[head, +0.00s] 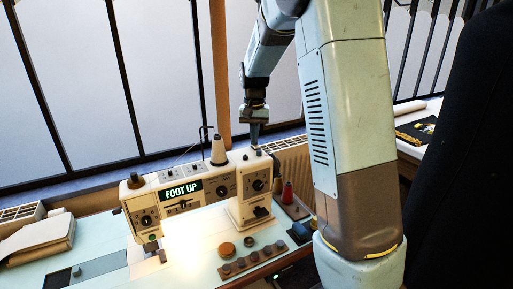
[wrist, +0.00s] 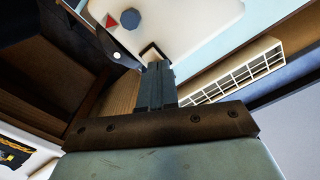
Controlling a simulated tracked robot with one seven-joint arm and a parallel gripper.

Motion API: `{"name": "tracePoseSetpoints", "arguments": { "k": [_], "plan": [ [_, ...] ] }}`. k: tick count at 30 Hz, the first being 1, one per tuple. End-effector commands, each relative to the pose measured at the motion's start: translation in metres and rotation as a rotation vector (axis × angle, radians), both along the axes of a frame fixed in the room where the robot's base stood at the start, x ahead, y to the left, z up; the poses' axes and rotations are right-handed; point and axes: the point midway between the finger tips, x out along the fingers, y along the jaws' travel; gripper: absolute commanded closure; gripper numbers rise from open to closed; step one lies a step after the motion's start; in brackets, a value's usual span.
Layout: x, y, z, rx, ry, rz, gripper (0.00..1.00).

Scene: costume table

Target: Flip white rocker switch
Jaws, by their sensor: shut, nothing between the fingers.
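A cream sewing machine (head: 225,185) stands on the pale table, with a lit display reading "FOOT UP" (head: 182,190) and several black dials. A dark switch-like part (head: 261,211) sits low on its right column. I cannot clearly make out a white rocker switch in either view. My gripper (head: 255,142) is shut and empty, pointing down just above or behind the right end of the machine. In the wrist view my fingers (wrist: 155,82) are together, beside the machine's pale surface (wrist: 185,25), which carries a red triangle and a dark blue knob (wrist: 130,18).
A thread cone (head: 218,152) and thin wire guide stand on the machine's top. Red spools (head: 287,194) stand to its right. Round pads (head: 227,249) and a brown block with buttons (head: 252,262) lie in front. A folded cloth stack (head: 38,238) lies left. A window is behind.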

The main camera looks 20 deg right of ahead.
Motion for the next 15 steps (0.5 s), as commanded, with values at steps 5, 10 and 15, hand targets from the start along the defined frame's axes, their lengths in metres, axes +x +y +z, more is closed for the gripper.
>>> {"name": "tracePoseSetpoints", "arguments": {
  "k": [5,10,15],
  "plan": [
    [-0.001,0.000,-0.003,0.000,0.002,0.000,1.00],
    [-0.001,0.000,-0.002,0.000,0.002,0.000,1.00],
    [0.000,0.000,0.009,0.000,0.001,0.000,1.00]
  ]
}}
